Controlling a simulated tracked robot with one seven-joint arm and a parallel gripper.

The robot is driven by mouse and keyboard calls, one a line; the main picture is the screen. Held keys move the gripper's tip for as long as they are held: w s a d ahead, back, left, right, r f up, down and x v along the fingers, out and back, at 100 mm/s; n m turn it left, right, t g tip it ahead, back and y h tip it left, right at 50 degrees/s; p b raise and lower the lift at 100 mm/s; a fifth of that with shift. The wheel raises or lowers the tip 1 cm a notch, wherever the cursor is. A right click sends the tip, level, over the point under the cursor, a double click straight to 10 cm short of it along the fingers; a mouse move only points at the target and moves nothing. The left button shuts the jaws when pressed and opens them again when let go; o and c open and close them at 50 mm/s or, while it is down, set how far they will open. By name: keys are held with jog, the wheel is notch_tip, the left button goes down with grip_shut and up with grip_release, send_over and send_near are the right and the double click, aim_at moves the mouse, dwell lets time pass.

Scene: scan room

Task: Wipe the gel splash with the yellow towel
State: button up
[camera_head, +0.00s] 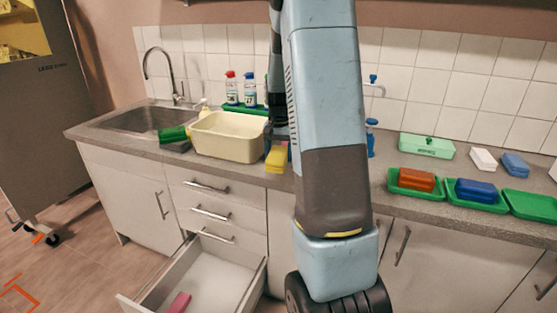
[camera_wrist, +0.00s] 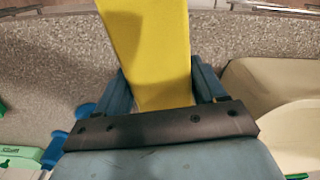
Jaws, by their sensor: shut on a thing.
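The yellow towel (camera_head: 276,158) is at the counter's front edge, just right of the cream basin, in the head view. My gripper (camera_wrist: 163,98) is shut on the yellow towel (camera_wrist: 150,45), which extends out from between the two blue fingers in the wrist view. In the head view my gripper is mostly hidden behind my own arm. I cannot tell whether the towel touches the counter (camera_wrist: 60,60). The gel splash cannot be made out in either view.
A cream basin (camera_head: 228,152) stands beside the towel, with a sink (camera_head: 140,121) to its left. Spray bottles (camera_head: 249,90) stand behind. A drawer (camera_head: 205,285) below is open, holding a pink item (camera_head: 180,303).

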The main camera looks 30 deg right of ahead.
jog(key=shift+r, duration=0.6)
jog(key=shift+r, duration=0.1)
jog(key=shift+r, duration=1.4)
